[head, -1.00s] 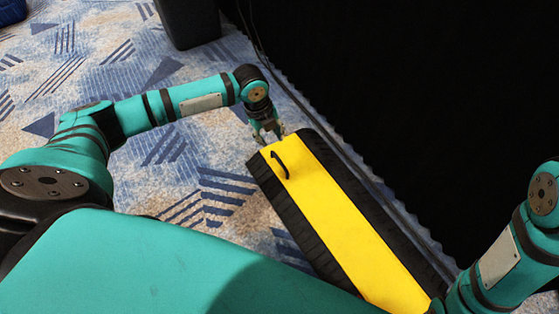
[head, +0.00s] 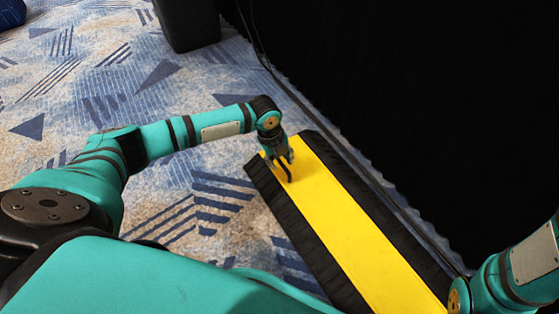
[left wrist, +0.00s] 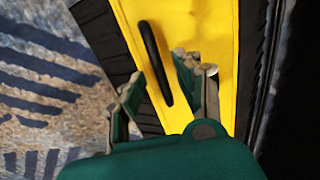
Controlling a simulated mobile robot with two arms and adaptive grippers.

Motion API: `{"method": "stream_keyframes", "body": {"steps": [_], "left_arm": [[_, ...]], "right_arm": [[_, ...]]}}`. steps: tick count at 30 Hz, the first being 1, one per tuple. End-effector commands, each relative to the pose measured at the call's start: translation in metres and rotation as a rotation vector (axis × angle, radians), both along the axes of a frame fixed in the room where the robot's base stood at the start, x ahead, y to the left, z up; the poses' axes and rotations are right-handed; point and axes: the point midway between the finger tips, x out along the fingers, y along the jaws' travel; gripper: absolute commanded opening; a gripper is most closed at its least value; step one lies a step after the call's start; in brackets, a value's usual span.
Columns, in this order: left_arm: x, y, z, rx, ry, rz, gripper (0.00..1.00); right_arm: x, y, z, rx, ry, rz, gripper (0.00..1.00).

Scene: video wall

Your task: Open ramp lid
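A cable ramp with a flat yellow lid (head: 345,222) and black ribbed sides (head: 300,228) lies on the carpet, its lid flat and closed. A black handle (left wrist: 155,62) stands on the lid near its far end; it also shows in the head view (head: 284,172), partly hidden by my gripper. My left gripper (head: 282,160) is over that end of the lid. In the left wrist view its two fingers (left wrist: 155,85) are spread apart, with the handle showing between them and not gripped. My right arm enters at the lower right, but its gripper is out of view.
A black curtain (head: 400,80) hangs along the right side, with a cable (head: 262,55) on the floor beside it. A dark bin-like box (head: 187,25) stands at the back. The patterned carpet (head: 110,80) left of the ramp is clear.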

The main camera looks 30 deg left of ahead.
Motion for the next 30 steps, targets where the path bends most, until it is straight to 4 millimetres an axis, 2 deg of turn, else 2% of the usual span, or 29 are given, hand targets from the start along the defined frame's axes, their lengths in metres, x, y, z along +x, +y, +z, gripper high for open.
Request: {"method": "stream_keyframes", "body": {"steps": [3, 11, 24, 30], "left_arm": [[0.000, 0.000, 0.000, 0.000, 0.000, 0.000, 0.34], [0.000, 0.000, 0.000, 0.000, 0.000, 0.000, 0.00], [0.000, 0.000, 0.001, 0.000, 0.002, 0.001, 0.00], [0.000, -0.007, 0.008, 0.014, 0.026, 0.001, 0.00]], "right_arm": [[0.000, 0.000, 0.000, 0.000, 0.000, 0.000, 0.00], [0.000, 0.000, 0.000, 0.000, 0.000, 0.000, 0.00], [0.000, 0.000, 0.001, 0.000, 0.000, 0.000, 0.00], [0.001, 0.000, 0.014, 0.000, 0.002, 0.000, 0.00]]}}
